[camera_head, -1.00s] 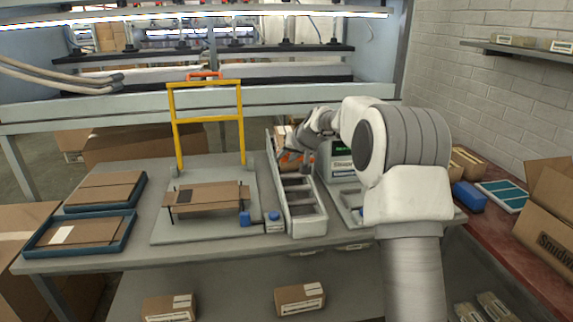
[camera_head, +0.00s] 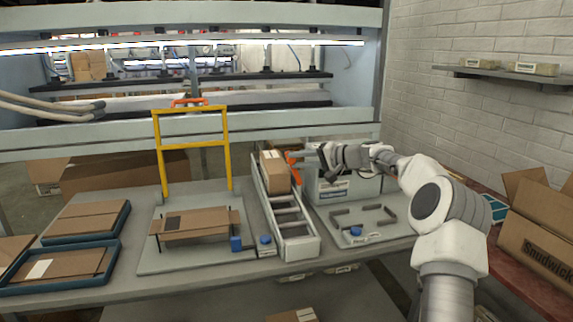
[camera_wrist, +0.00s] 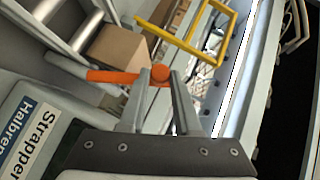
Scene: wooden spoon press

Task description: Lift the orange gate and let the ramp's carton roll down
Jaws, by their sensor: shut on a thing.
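The ramp (camera_head: 309,247) is a grey, ladder-like chute between the two work plates. The brown carton (camera_head: 277,176) sits at its far upper end and also shows in the wrist view (camera_wrist: 118,47). The orange gate (camera_head: 296,175) is at the ramp's right side, next to the carton. In the wrist view its orange bar (camera_wrist: 110,76) ends in a round knob between my fingertips. My gripper (camera_wrist: 157,92) is shut on this knob end. In the head view my gripper (camera_head: 318,157) reaches the gate from the right. Exact contact at the fingertips is partly hidden.
A machine labelled Strapper (camera_wrist: 22,137) stands right of the ramp. A yellow frame (camera_head: 192,143) rises from the left plate, which holds flat cardboard (camera_head: 205,221). Blue trays (camera_head: 118,225) lie at the left. The ramp's lower part is empty.

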